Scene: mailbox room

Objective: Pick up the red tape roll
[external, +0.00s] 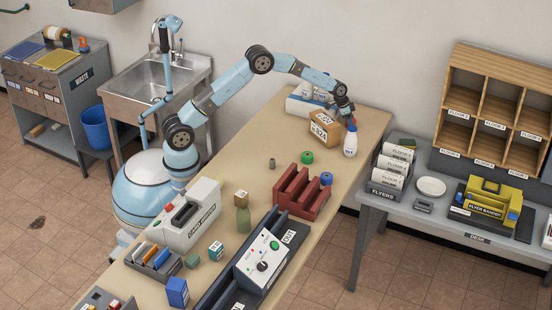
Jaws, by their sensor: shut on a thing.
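My gripper (347,113) is at the far right end of the bench, beside the cardboard parcel and above the white bottle (350,144). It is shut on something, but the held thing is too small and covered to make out. A small red-orange patch (352,123) shows just under the fingertips; I cannot tell whether it is the red tape roll or the bottle's top. No red roll shows clearly elsewhere. A green roll (307,157) and a blue roll (326,178) lie on the bench near the red rack (301,192).
The cardboard parcel (325,129) and a white-and-blue container (309,104) stand close to my gripper. The bench (355,185) is clear along its right edge. A card printer (191,216) and a control box (262,258) stand nearer. The flyer desk is at the right, beyond a gap.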

